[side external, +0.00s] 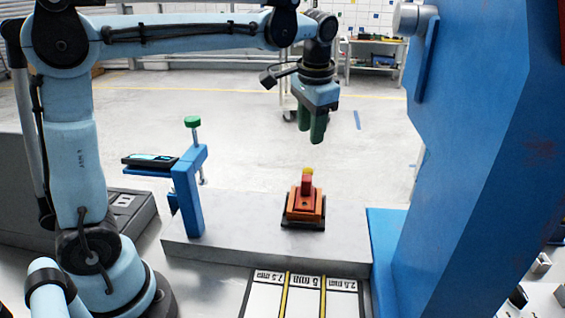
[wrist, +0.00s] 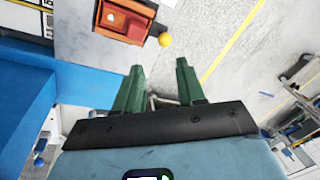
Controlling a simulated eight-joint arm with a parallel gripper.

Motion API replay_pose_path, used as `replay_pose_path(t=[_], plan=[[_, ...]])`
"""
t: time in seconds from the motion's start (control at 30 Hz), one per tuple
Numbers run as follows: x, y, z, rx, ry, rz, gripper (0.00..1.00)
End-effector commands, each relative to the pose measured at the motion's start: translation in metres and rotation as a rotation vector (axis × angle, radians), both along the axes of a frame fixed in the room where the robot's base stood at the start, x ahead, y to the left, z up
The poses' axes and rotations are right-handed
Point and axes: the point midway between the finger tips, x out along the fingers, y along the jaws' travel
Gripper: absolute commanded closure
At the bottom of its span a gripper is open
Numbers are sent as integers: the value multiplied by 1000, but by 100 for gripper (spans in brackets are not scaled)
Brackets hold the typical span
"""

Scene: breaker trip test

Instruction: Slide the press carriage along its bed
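The press carriage (side external: 304,208) is an orange block with a red upright part and a small yellow knob (side external: 308,171) on top. It sits on a dark base on the grey bed (side external: 240,228), right of the bed's middle. My gripper (side external: 311,138) hangs above the carriage, apart from it, with green fingers pointing down. In the wrist view, the fingers (wrist: 160,80) are spread with nothing between them. The carriage (wrist: 124,20) and its yellow knob (wrist: 165,40) show beyond the fingertips at the top, with the carriage partly cut off.
A blue clamp (side external: 188,180) with a green knob stands at the bed's left end, beside a dark flat device (side external: 150,160). A large blue press frame (side external: 480,150) rises at the right. Marked strips (side external: 305,290) lie in front of the bed. The bed between clamp and carriage is clear.

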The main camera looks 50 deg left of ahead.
Motion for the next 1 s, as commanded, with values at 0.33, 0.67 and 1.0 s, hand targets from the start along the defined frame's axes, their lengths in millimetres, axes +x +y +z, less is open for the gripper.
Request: replay_pose_path(t=[0.33,0.67,1.0], plan=[[21,4,-5,30,85,-13,61],[22,12,-47,30,83,-13,61],[24,22,-100,29,82,-12,61]])
